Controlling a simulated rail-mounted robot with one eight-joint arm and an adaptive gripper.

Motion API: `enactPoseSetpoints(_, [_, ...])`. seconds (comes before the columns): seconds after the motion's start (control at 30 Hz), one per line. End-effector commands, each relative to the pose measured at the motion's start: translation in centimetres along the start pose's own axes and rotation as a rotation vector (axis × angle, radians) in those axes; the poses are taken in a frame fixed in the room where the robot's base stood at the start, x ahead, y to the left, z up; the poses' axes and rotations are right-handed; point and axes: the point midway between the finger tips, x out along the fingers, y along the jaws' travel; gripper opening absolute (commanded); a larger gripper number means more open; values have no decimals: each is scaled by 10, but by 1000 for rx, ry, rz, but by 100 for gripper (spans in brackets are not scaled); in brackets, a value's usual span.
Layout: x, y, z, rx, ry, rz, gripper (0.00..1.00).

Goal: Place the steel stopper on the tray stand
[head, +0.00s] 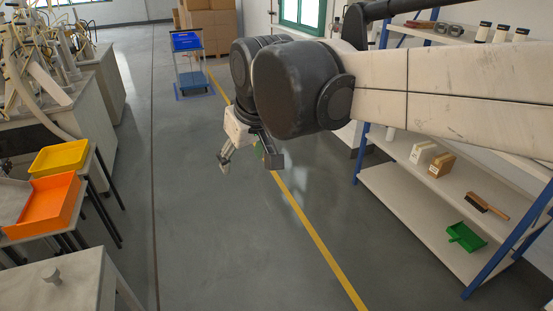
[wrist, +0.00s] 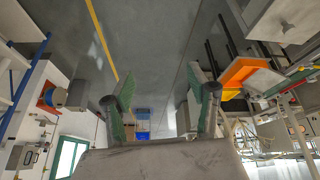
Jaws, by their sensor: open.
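The steel stopper (head: 53,276), a small grey knobbed piece, stands on a pale bench (head: 35,293) at the lower left of the head view. It also shows at the upper right of the wrist view (wrist: 287,27). The tray stand, with dark legs (head: 107,205), is just beyond that bench and carries an orange tray (head: 45,208), a yellow tray (head: 60,157) and a pale tray. My gripper (head: 247,160) hangs over the open aisle, well right of the stand and stopper. Its green-padded fingers (wrist: 160,85) are apart with nothing between them.
A blue-topped trolley (head: 188,65) stands far down the aisle near cardboard boxes (head: 210,25). A shelf unit (head: 425,195) with boxes, a brush and a green dustpan lines the right. Cluttered lab benches line the left. The grey floor between is clear.

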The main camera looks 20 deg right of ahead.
Motion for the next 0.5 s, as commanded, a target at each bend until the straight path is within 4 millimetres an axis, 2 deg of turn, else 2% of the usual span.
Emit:
enactPoseSetpoints(0.03, [-4, 10, 20, 32, 14, 13, 54])
enactPoseSetpoints(0.3, [-7, 43, 114, 181, 90, 74, 54])
enactPoseSetpoints(0.5, [-1, 54, 165, 262, 135, 110, 54])
